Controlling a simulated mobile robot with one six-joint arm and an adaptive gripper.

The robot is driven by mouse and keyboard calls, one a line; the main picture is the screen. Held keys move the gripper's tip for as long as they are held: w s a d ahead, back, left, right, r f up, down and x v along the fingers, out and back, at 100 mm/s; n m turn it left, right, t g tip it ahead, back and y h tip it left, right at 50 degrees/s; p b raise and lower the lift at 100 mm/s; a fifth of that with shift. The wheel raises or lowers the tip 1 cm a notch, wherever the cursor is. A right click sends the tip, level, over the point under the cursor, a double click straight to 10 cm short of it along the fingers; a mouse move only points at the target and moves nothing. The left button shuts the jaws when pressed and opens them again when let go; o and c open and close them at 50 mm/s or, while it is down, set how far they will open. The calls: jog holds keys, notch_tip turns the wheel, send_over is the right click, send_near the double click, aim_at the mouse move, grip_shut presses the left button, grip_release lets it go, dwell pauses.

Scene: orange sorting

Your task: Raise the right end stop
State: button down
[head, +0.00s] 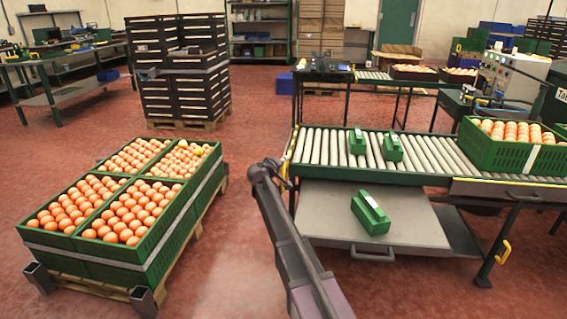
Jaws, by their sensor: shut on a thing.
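The roller conveyor (325,148) stands right of centre. A slim yellow handle (291,150) stands upright at its left end. A second yellow handle (503,251) hangs low on the front leg at the right; I cannot tell which is the right end stop. My dark arm reaches up from the bottom centre, and my gripper (282,172) is at the conveyor's left corner. It is small and partly hidden by the arm, and looks shut on the left yellow handle. Two green blocks (357,142) (392,147) sit on the rollers.
Another green block (370,213) lies on the grey shelf (325,222) below the conveyor. A green crate (515,153) of oranges stands on the right end. A pallet of full green crates (170,228) stands left. Red floor between pallet and conveyor is open.

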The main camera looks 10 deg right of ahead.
jog(key=shift+w+r+p, duration=0.1)
jog(key=shift+r+p, duration=2.6)
jog(key=shift+r, duration=0.3)
jog(key=shift+w, duration=0.1)
jog(key=c, duration=0.6)
grip_release()
jog(key=shift+d+r, duration=0.1)
jog(key=shift+o, duration=0.2)
jog(key=shift+s+f, duration=0.2)
jog(key=shift+f, duration=0.05)
